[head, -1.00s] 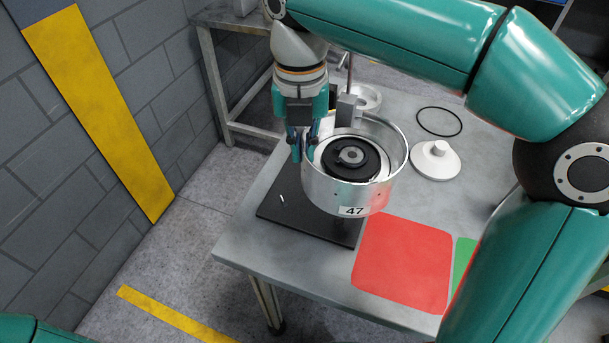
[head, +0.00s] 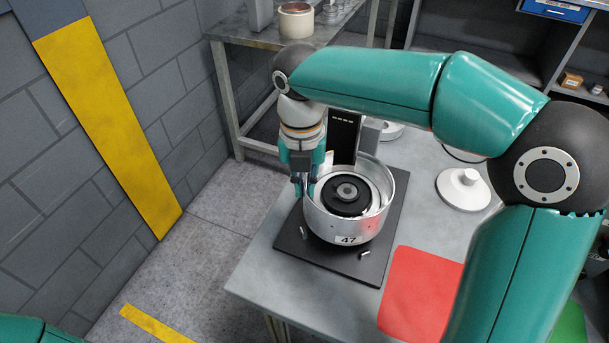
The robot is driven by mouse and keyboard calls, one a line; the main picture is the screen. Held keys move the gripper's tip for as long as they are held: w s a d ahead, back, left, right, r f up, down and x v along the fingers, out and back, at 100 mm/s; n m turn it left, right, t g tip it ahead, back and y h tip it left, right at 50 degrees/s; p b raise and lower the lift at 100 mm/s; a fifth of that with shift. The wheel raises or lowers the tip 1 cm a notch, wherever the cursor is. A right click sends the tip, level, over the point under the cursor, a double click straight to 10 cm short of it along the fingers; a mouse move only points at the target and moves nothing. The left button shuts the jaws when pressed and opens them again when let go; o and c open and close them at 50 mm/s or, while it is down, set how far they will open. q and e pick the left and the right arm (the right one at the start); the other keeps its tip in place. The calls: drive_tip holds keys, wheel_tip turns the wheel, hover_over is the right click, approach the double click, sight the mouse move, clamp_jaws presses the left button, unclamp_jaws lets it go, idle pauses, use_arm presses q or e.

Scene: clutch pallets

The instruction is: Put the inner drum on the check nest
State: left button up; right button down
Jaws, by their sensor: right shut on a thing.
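The inner drum (head: 349,238) is an open silver ring with a "47" label on its front and a black hub inside. My right gripper (head: 304,188) is shut on the left side of its wall. The check nest (head: 290,244) appears to be the flat black plate with small light pins, on the table's left corner. The drum is upright over the plate, with pins showing at its left and front right. Its underside is hidden, so I cannot tell whether it touches the plate. My left gripper is out of view.
A red mat (head: 422,290) lies right of the plate, and a green mat (head: 568,325) beyond my right forearm. A white flanged disc (head: 464,189) lies behind them. A dark upright post (head: 345,137) stands behind the drum. A side table (head: 258,32) stands against the wall.

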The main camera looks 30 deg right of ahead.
drive_tip(key=shift+f, duration=1.65)
drive_tip(key=c, duration=1.7)
unclamp_jaws()
drive_tip(key=shift+s+f, duration=0.1)
drive_tip(key=shift+f, duration=0.1)
drive_tip(key=o, duration=0.4)
drive_tip(key=shift+r, duration=0.1)
drive_tip(key=r+p, duration=0.1)
drive_tip(key=r, duration=1.1)
drive_tip(key=shift+a, duration=0.2)
